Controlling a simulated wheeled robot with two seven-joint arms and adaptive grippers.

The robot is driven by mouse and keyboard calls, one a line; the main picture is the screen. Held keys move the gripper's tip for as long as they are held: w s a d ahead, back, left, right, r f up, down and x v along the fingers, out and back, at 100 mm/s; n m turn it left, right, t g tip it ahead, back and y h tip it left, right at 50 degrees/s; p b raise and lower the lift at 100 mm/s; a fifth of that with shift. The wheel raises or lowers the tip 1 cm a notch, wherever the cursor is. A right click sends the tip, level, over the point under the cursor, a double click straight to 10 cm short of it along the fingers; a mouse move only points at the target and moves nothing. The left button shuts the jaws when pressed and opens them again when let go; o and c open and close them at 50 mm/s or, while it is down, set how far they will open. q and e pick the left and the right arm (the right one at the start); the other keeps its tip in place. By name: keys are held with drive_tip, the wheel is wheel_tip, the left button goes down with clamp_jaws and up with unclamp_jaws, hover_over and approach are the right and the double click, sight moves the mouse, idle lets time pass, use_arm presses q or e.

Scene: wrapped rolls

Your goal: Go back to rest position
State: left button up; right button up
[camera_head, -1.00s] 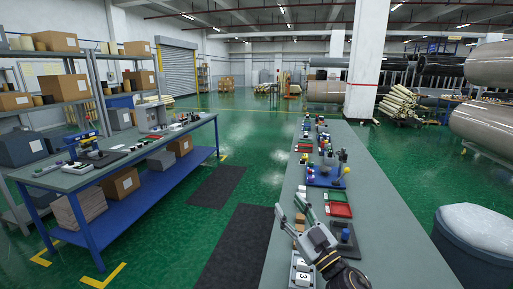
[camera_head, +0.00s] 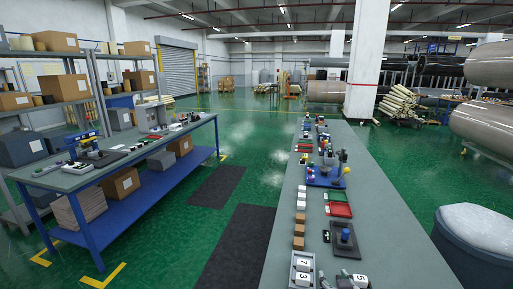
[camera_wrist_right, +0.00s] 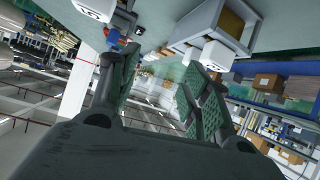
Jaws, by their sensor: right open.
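My right gripper (camera_head: 336,279) shows only in part at the bottom edge of the head view, over the near end of the right table (camera_head: 395,220). In the right wrist view its two green-padded fingers (camera_wrist_right: 160,85) stand wide apart with nothing between them. A white cube marked 5 (camera_head: 360,281) is beside the gripper, and it also shows at the top of the wrist view (camera_wrist_right: 94,9). A grey tray with cubes marked 7 and 3 (camera_head: 292,275) lies just left of the gripper. My left gripper is not in view.
A dark base with a blue knob (camera_head: 345,236), a red tray (camera_head: 339,210), and a row of white and brown blocks (camera_head: 299,229) lie farther along the table. A grey bin (camera_head: 480,240) stands to the right. Green floor lies between the two tables.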

drive_tip(key=s+f+n+g+y, duration=0.1)
drive_tip(key=s+f+g, duration=0.4)
drive_tip(key=s, duration=0.4)
drive_tip(key=s+f+n+g, duration=0.1)
drive_tip(key=s+f+g, duration=0.4)
drive_tip(key=s, duration=0.4)
wheel_tip(320, 180, down, 34)
drive_tip(key=s, duration=0.3)
drive_tip(key=s+d+f, duration=0.1)
drive_tip(key=s+f, duration=0.9)
drive_tip(key=s, duration=0.1)
drive_tip(key=s+d+f+g, duration=0.1)
drive_tip(key=s+d+f, duration=0.1)
drive_tip(key=s+f, duration=0.8)
drive_tip(key=shift+s+d, duration=0.3)
drive_tip(key=shift+s, duration=0.15)
drive_tip(key=shift+r, duration=0.1)
